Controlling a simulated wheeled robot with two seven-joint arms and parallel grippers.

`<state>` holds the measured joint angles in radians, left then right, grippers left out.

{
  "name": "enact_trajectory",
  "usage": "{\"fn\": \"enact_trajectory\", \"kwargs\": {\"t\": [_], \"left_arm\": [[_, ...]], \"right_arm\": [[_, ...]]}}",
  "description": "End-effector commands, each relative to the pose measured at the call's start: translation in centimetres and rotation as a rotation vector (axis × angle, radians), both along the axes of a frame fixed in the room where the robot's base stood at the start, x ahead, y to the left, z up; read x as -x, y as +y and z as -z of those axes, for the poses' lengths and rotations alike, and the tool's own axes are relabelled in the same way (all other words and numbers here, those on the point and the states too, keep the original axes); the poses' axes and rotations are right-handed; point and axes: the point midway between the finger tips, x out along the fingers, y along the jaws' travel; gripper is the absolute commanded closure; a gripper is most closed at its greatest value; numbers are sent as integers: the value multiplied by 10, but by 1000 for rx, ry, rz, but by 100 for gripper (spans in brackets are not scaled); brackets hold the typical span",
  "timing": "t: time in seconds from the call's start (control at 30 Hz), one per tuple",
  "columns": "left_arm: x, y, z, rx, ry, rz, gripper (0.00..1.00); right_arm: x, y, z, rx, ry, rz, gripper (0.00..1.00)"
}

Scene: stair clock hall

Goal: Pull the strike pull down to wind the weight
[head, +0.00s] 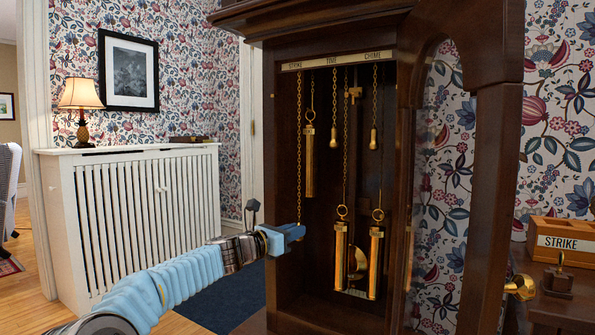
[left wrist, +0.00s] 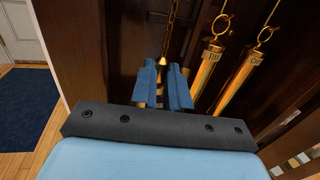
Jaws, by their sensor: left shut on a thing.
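The strike chain (head: 299,150) runs long and straight down the left side of the open clock case, under the STRIKE label (head: 295,66). Its lower end meets my left gripper (head: 298,231), which is shut on the brass strike pull (left wrist: 162,62) in the left wrist view; the fingers hide most of the pull. The strike weight (head: 309,162), a brass cylinder, hangs high in the case. The time weight (head: 341,247) and chime weight (head: 376,262) hang much lower. My right gripper is not in view.
Two other pulls, the time pull (head: 334,135) and chime pull (head: 374,138), hang high on short chains. A pendulum bob (head: 357,263) hangs behind the low weights. The clock's glazed door (head: 490,200) stands at the right. A side table with a STRIKE-labelled box (head: 562,228) is beyond.

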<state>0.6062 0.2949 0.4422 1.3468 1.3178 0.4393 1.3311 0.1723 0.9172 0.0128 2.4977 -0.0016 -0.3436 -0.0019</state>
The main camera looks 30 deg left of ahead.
Motion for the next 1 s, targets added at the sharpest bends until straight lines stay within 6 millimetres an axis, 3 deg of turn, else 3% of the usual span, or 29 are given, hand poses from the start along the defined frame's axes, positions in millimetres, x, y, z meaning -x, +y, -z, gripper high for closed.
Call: {"fn": "enact_trajectory", "kwargs": {"t": [0.03, 0.7, 0.73, 0.8, 0.9, 1.0], "left_arm": [[0, -1, 11, -2, 6, 3, 100], [0, -1, 54, -3, 5, 3, 100], [0, -1, 51, -2, 5, 3, 80], [0, 0, 51, -2, 5, 2, 70], [0, 0, 50, -1, 4, 2, 54], [0, 0, 49, -1, 3, 1, 53]], "right_arm": [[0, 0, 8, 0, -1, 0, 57], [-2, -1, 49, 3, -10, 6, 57], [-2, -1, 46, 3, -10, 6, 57], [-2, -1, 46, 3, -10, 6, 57], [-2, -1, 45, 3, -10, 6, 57], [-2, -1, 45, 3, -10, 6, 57]]}}
